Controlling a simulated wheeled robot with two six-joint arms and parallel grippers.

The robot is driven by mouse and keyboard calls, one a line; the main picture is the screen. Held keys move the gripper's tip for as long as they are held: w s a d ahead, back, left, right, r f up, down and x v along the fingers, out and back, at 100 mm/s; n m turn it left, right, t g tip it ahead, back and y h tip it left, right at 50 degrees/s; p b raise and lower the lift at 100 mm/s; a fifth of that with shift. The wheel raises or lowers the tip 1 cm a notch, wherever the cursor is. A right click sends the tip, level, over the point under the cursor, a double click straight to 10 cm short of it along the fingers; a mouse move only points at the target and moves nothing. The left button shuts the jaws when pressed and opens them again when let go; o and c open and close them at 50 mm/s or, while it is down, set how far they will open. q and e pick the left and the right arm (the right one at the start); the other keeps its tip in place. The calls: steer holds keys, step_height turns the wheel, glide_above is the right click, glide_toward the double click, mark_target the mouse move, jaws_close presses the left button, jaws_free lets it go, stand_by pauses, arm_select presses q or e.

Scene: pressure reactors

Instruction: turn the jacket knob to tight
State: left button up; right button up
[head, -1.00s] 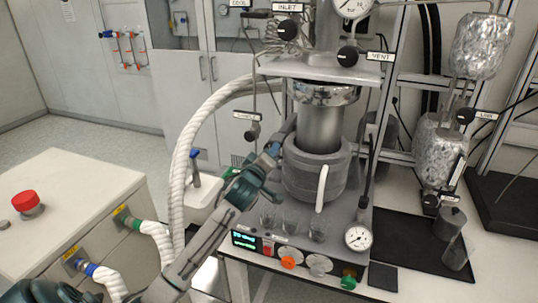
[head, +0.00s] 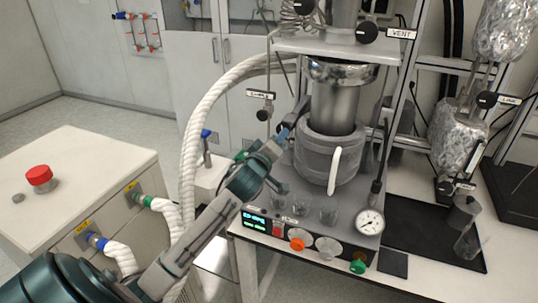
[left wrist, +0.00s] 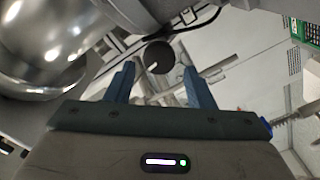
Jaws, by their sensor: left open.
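A dark round knob (left wrist: 157,58) with a white mark shows in the left wrist view, between and just beyond my fingertips. I take it for the jacket knob; I cannot tell whether it touches the fingers. The grey jacket (head: 318,165) wraps the lower part of the steel reactor vessel (head: 336,108) and carries a white curved handle (head: 334,172). My left gripper (head: 285,132) is at the jacket's left side in the head view. Its blue fingers are spread, with nothing gripped, in the left wrist view (left wrist: 157,75). My right gripper is not in view.
White ribbed hoses (head: 195,130) arch behind my left arm. A black-knobbed sample valve (head: 263,114) hangs left of the vessel. Foil-wrapped vessels stand at right.

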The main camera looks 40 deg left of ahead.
arm_select(q)
steer(key=b+v, duration=0.2)
steer(key=v, duration=0.5)
